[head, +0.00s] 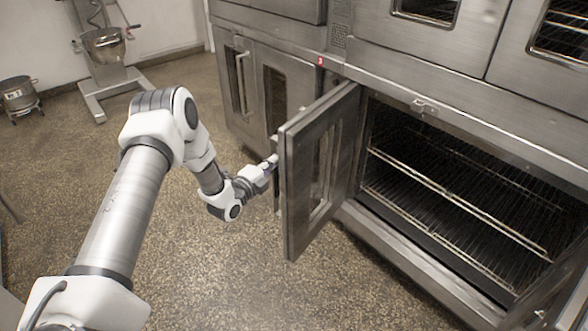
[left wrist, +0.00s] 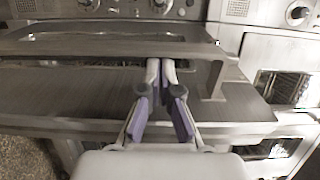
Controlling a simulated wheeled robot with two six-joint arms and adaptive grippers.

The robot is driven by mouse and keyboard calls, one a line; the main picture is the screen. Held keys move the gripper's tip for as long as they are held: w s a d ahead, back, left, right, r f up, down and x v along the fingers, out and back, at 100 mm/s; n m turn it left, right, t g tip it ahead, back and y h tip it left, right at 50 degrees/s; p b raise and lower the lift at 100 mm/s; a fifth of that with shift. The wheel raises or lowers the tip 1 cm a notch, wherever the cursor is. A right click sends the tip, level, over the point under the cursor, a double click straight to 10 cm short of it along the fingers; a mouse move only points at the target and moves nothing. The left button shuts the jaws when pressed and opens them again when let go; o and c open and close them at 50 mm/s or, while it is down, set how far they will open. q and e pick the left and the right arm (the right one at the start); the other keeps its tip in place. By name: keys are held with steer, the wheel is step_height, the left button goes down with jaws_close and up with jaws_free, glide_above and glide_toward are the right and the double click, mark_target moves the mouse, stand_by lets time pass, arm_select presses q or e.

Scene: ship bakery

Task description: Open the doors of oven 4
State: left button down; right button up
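The lower oven (head: 440,262) stands with its left door (head: 297,190) swung out wide. The door is steel with a window. The oven's right door (head: 558,290) also stands out from the front, cut off at the lower right corner. My left gripper (head: 272,162) is at the outer face of the left door. In the left wrist view its fingers (left wrist: 161,66) are together at the tips, against the door's bar handle (left wrist: 110,48). The handle runs across the picture, and the fingers do not visibly wrap it. My right gripper is not visible.
Wire racks (head: 455,190) fill the open oven. A neighbouring oven with a shut door and handle (head: 240,83) stands to the left. Upper oven doors (head: 430,45) are shut. A mixer (head: 105,50) and a pot (head: 19,97) stand back left. The floor (head: 215,270) before the door is clear.

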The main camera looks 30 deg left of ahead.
arm_select(q)
steer(key=w+a, duration=0.3)
steer(key=a, duration=0.6)
steer(key=shift+w+y+b, duration=0.2)
steer(key=shift+y+b, duration=0.1)
steer(key=shift+b, duration=0.15)
